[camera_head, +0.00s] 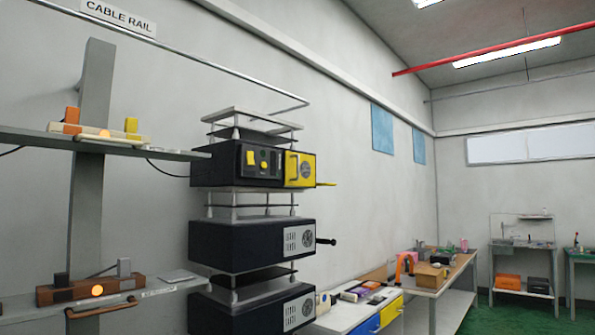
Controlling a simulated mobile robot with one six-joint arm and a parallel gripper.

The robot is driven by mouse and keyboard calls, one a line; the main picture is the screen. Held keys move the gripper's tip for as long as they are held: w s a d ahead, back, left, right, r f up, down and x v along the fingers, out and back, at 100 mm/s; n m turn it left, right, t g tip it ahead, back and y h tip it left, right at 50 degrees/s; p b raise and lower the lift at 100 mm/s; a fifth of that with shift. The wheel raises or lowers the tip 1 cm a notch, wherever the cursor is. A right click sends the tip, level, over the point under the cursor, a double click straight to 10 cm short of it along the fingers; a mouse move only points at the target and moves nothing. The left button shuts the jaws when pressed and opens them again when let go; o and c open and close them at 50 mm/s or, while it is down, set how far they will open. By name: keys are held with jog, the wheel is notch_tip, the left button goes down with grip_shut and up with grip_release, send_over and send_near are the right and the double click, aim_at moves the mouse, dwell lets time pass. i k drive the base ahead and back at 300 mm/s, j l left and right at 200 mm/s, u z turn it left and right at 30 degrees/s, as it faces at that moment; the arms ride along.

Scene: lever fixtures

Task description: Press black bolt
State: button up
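A short black rod with a knobbed end (326,241) sticks out to the right from the front of the middle black box (250,246), beside its round vent. It is the thing here that most looks like a black bolt, but it is small and I cannot be sure. A black panel with a yellow knob (264,165) is on the upper black box (236,164), next to a yellow door (300,169). My gripper is not in view.
Two shelves on a grey post at left hold an orange-and-yellow fixture (100,131) and a brown fixture with a lit orange disc (97,291). A lower black box (240,311) stands beneath. Green floor (500,320) shows at right.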

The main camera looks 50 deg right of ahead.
aim_at(321, 240)
jog(key=z, duration=1.75)
